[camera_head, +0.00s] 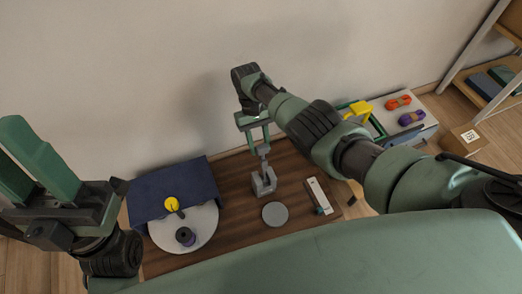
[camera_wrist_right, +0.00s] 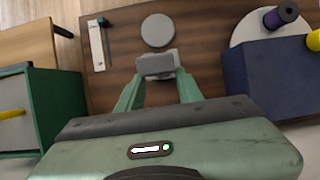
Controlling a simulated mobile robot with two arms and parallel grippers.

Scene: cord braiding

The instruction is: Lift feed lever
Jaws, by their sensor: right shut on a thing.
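A grey feed lever (camera_head: 263,151) stands up from a grey bracket (camera_head: 264,183) on the brown wooden table. My right gripper (camera_head: 259,142) is above the bracket, pointing down, with its green fingers shut on the lever's upper part. In the right wrist view, the two fingers (camera_wrist_right: 158,84) reach to the grey block (camera_wrist_right: 157,66), and the grip itself is partly hidden by it. My left gripper (camera_head: 12,150) is at the far left, raised away from the table, with its green fingers apart and nothing seen between them.
A blue box (camera_head: 172,180) and a white round plate (camera_head: 205,232) with a purple spool (camera_head: 185,236) stand left. A grey disc (camera_head: 275,214) and a pale strip with a teal knob (camera_head: 318,194) lie right of the bracket. A green-framed unit with yellow handle (camera_head: 358,109) stands farther right.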

